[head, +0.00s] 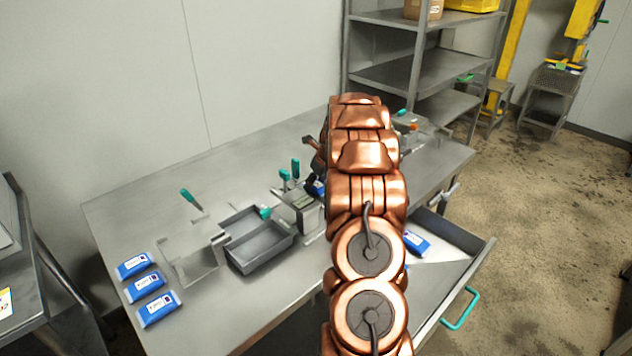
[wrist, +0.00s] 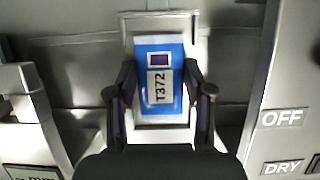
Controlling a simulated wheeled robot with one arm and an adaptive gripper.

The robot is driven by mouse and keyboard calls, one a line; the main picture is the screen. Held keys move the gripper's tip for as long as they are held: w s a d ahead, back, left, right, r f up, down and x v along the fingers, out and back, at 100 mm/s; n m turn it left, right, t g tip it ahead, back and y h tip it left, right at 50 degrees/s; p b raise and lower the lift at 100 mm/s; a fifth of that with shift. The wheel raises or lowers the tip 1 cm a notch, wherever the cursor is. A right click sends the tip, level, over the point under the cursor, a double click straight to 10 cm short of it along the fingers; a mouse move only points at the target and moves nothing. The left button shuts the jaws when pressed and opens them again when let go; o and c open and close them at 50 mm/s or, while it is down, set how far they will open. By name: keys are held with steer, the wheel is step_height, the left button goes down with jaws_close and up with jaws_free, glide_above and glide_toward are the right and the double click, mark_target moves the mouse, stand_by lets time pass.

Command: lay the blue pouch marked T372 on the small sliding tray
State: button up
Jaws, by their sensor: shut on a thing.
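The blue pouch marked T372 (wrist: 172,107) is in the middle of the wrist view, label facing the camera. My gripper (wrist: 160,76) is shut on it, with one dark finger at each side. A pale rectangular plate with a raised rim (wrist: 160,22) lies behind the pouch and looks like the small sliding tray; I cannot tell whether the pouch touches it. In the head view my copper arm hides most of the gripper, and only a dark blue bit of the held pouch (head: 318,188) shows beside it.
Several blue pouches (head: 147,285) lie at the table's left front. A grey open bin (head: 240,266) stands near a fixture with teal handles (head: 296,168). An open drawer (head: 470,262) at right holds another blue pouch (head: 416,243). A panel marked OFF and DRY (wrist: 285,140) stands close right of my gripper.

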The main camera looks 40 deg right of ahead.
steer(key=shift+f, duration=0.1)
steer(key=o, duration=1.2)
steer(key=shift+c, duration=0.2)
